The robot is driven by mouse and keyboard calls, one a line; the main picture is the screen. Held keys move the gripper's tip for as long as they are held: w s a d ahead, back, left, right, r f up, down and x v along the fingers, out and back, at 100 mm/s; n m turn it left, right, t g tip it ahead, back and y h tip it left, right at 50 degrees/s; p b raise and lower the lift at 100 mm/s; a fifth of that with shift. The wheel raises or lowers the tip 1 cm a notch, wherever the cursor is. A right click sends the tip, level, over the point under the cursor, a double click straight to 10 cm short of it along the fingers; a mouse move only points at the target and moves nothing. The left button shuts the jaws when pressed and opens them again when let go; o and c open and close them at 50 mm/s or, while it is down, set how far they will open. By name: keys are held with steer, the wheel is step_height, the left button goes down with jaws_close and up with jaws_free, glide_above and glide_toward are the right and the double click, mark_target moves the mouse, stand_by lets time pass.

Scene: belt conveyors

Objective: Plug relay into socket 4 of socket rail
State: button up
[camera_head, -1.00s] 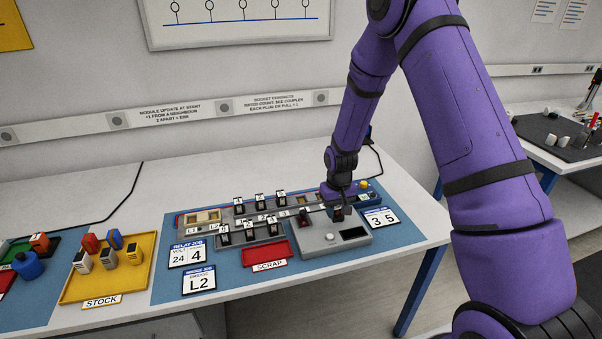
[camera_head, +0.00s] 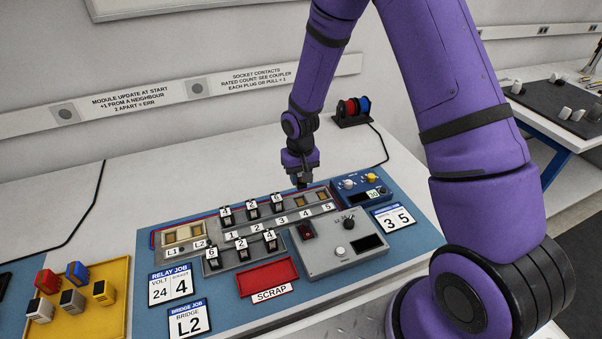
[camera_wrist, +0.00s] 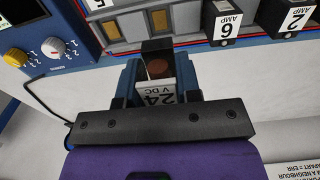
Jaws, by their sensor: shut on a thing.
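The relay, with a white "24 V DC" label (camera_wrist: 160,97), is held between the two fingers of my gripper (camera_wrist: 160,88) in the wrist view. In the head view my gripper (camera_head: 302,184) hangs behind the right part of the socket rail (camera_head: 233,237); the relay is mostly hidden there. The rail's first three sockets hold dark modules with white number tags. The two right sockets are empty: socket 4 (camera_head: 301,203) and socket 5 (camera_head: 322,196). In the wrist view, empty socket 4 (camera_wrist: 160,19) lies just beyond the relay. I cannot tell whether they touch.
A second row of tagged modules (camera_head: 242,250) stands in front of the rail. A red scrap tray (camera_head: 268,276), a grey box with a knob (camera_head: 325,258) and a blue box with dials (camera_head: 362,187) stand close by. A yellow stock tray (camera_head: 117,275) is at left.

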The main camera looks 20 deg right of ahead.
steer(key=shift+f, duration=3.1)
steer(key=shift+s+f, duration=0.1)
steer(key=shift+f, duration=0.7)
stand_by(0.3)
steer(key=o, duration=1.4)
steer(key=shift+o, duration=0.2)
steer(key=shift+r, duration=3.75)
